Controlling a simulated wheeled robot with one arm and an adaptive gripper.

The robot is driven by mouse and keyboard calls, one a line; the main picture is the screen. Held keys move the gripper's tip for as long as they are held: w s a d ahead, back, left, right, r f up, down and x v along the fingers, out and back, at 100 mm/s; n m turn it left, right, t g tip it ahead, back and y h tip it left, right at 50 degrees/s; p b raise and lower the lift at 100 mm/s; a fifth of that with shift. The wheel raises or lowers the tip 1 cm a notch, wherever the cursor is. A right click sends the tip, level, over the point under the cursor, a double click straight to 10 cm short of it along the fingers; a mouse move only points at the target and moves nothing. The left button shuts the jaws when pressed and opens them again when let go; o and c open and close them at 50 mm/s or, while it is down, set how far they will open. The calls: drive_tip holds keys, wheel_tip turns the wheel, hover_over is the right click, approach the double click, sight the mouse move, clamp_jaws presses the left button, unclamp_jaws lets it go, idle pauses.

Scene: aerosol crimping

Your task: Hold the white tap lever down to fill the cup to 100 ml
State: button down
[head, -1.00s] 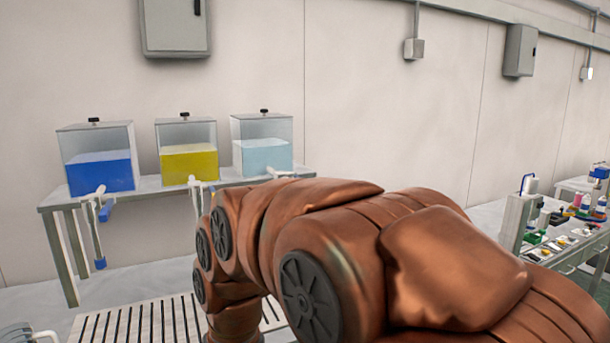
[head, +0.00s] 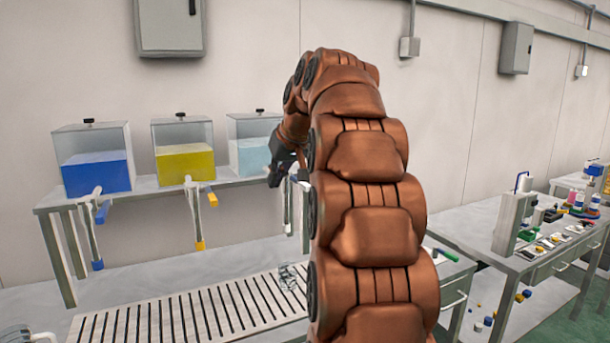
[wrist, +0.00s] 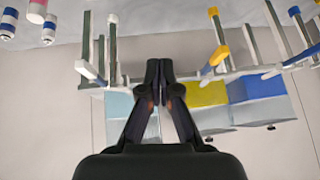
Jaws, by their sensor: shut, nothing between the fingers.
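The white tap belongs to the pale blue tank (head: 247,158) at the right of the shelf; its spout (head: 288,210) shows below, and my arm partly covers the tap. Its white lever (wrist: 88,70) shows in the wrist view, left of my fingertips and apart from them in the picture. My gripper (wrist: 160,68) is shut and empty. In the head view my gripper (head: 276,178) is in front of the pale blue tank, near the tap, with the fingertips hard to make out. A clear cup (head: 288,276) stands on the slatted grate below the spout, beside my arm; its fill level cannot be read.
The blue tank (head: 95,172) and yellow tank (head: 185,163) stand to the left, with a blue lever (head: 102,212) and a yellow lever (head: 212,197) jutting forward. The slatted grate (head: 170,315) is clear on the left. A workbench (head: 480,232) stands at the right.

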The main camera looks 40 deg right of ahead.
drive_tip(key=s+d+r+t+h, duration=0.1)
drive_tip(key=d+r+h, duration=0.1)
drive_tip(key=d+r, duration=0.5)
drive_tip(key=d, duration=0.5)
drive_tip(key=shift+s+r+t, duration=0.2)
drive_tip(key=shift+s+t, duration=0.2)
drive_tip(key=shift+f, duration=0.1)
drive_tip(key=p, duration=0.3)
hover_over(305, 185)
wheel_tip(305, 185, down, 7)
drive_tip(key=shift+d+f, duration=0.1)
drive_tip(key=shift+d, duration=0.05)
drive_tip(key=shift+f+p, duration=0.55)
drive_tip(key=shift+f, duration=1.2)
drive_tip(key=shift+f, duration=0.1)
drive_tip(key=shift+f+b, duration=0.2)
drive_tip(key=shift+b, duration=0.25)
